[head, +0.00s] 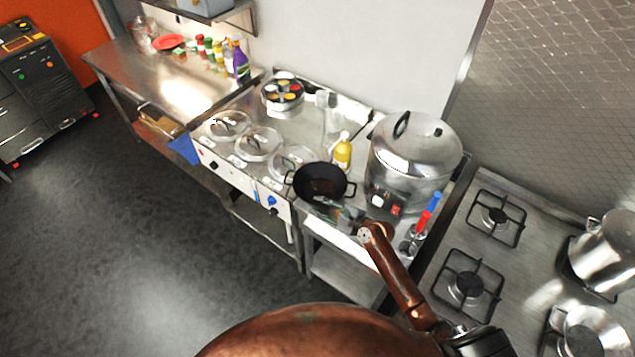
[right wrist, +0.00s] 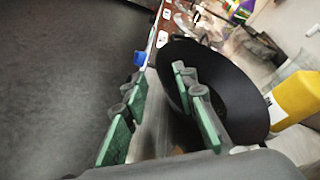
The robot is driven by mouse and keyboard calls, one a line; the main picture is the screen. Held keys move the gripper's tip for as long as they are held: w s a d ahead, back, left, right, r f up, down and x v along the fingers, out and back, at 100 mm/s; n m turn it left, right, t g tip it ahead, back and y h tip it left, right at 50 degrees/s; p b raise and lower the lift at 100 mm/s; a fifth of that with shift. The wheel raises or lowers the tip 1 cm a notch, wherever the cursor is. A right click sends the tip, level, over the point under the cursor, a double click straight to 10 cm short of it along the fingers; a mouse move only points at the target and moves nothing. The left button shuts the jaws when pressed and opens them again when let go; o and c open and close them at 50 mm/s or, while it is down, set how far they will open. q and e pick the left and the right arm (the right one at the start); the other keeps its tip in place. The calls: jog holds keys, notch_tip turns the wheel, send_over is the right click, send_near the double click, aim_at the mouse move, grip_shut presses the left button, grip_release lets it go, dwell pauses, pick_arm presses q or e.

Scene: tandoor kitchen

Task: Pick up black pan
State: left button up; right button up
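The black pan (head: 320,181), round with two side handles, sits on the counter between the glass lids and the big steel pot. My right gripper (head: 338,212) is at the pan's near side in the head view. In the right wrist view the pan (right wrist: 230,90) fills the right half. There my right gripper (right wrist: 160,82) is open, with green pads apart. One finger overlaps the pan's dark inside and the other is left of its near rim. I cannot tell whether either touches it. My left gripper is not in view.
A yellow bottle (head: 342,155) stands behind the pan, close to it. The large steel pot (head: 412,160) stands right of it. Several glass lids (head: 258,143) lie to the left. Red and blue-handled tools (head: 423,221) stand at the right. The floor (head: 130,220) is clear.

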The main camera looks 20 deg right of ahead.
aim_at(304, 199)
jog(key=shift+w+a, duration=0.15)
jog(key=shift+a, duration=0.15)
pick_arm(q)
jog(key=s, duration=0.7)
pick_arm(e)
jog(key=w+f, duration=0.1)
jog(key=w, duration=0.2)
jog(key=shift+a+f, duration=0.35)
jog(key=shift+f, duration=0.05)
jog(key=shift+x, duration=1.15)
jog(key=shift+w+f, duration=0.1)
jog(key=shift+f, duration=0.05)
jog(key=shift+c, duration=0.2)
jog(key=shift+a, duration=0.1)
jog(key=c, duration=0.6)
grip_shut()
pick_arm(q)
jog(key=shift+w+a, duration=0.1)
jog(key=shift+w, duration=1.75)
